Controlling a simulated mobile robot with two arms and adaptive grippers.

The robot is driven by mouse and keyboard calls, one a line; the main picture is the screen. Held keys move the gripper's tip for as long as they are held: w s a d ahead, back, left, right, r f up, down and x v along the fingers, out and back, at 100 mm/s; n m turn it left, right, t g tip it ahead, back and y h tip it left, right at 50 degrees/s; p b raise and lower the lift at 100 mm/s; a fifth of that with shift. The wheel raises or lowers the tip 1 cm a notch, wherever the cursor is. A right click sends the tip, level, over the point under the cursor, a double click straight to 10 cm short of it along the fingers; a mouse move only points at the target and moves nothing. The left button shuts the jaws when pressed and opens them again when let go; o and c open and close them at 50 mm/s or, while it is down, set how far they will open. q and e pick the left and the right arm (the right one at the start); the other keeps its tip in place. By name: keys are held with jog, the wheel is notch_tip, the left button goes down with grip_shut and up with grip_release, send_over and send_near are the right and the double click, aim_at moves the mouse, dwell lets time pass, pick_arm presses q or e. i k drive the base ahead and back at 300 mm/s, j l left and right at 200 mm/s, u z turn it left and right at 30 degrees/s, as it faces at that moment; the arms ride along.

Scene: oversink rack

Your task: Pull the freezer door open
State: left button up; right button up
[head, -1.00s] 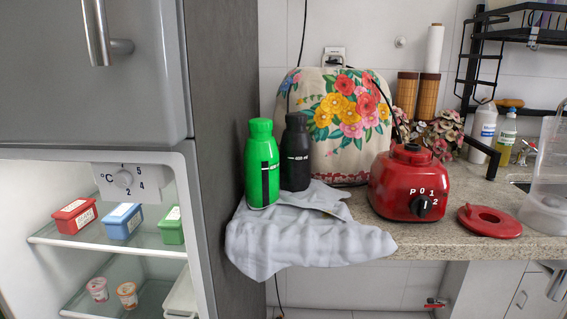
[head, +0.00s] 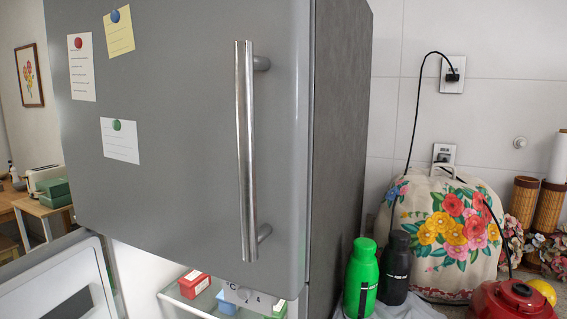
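The freezer door (head: 185,190) is the large grey upper door of the fridge, and it stands shut. Its long vertical metal handle (head: 245,150) is on the right side of the door, held off the surface by a post near each end. The whole handle is visible and nothing touches it. Neither of my grippers is in view.
Below, the fridge compartment is open, its door (head: 55,285) swung out at the lower left. Inside is a red box (head: 194,284). Notes with magnets hang on the freezer door. A green bottle (head: 361,278) and a black bottle (head: 395,270) stand right of the fridge.

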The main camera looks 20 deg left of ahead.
aim_at(183, 124)
jog(key=i+j+u, duration=0.1)
jog(key=u, duration=1.2)
jog(key=j, duration=0.1)
